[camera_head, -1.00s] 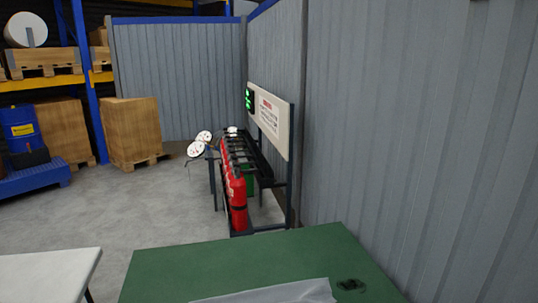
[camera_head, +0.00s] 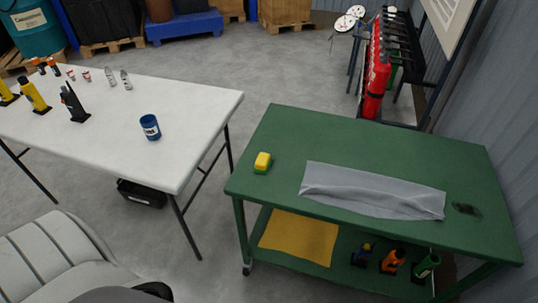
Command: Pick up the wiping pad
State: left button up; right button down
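A small yellow block with a green base (camera_head: 262,163), like a sponge pad, sits near the left edge of the green table (camera_head: 310,130). A grey cloth (camera_head: 372,190) lies spread and creased on the middle of the same table. A flat yellow cloth (camera_head: 300,237) lies on the table's lower shelf. I cannot tell for certain which of these the task calls the wiping pad. Neither of my grippers shows in this view.
A dark stain (camera_head: 466,209) marks the green table's right side. Bottles (camera_head: 393,261) stand on its shelf. A white table (camera_head: 200,105) at left bears a blue can (camera_head: 150,127) and several small items. Red extinguishers (camera_head: 376,75) stand behind. Bare floor separates the tables.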

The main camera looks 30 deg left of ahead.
aim_at(262, 164)
jog(key=j, duration=1.05)
jog(key=j+z, duration=0.15)
jog(key=j, duration=0.85)
jog(key=k, duration=0.1)
